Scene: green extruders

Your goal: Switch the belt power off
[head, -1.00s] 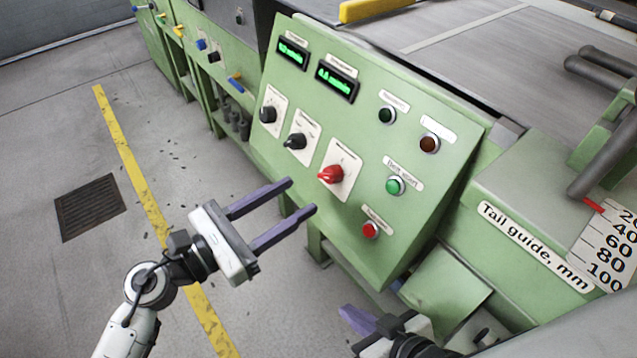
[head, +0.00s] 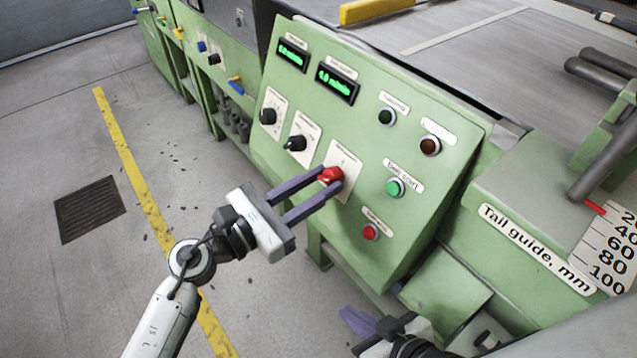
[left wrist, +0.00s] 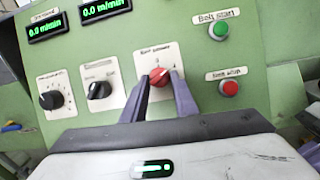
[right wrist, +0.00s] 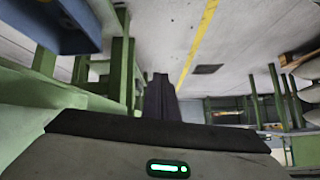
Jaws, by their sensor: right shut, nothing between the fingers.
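The green control panel (head: 415,130) carries a red rotary knob (head: 331,175) on a white plate, whose label looks like "Belt power". The knob also shows in the left wrist view (left wrist: 159,77), its white mark toward the upper right. My left gripper (head: 330,178) is at the knob, with its purple fingers apart on either side of it. In the left wrist view the fingertips straddle the knob; firm contact cannot be made out. My right gripper (head: 350,318) is shut and empty, low in front of the panel, partly cut off by the frame edge.
Two black knobs (head: 296,143) (head: 268,116) sit left of the red one. A green button (head: 394,187) and a red button (head: 370,232) are to its right. Open floor lies left.

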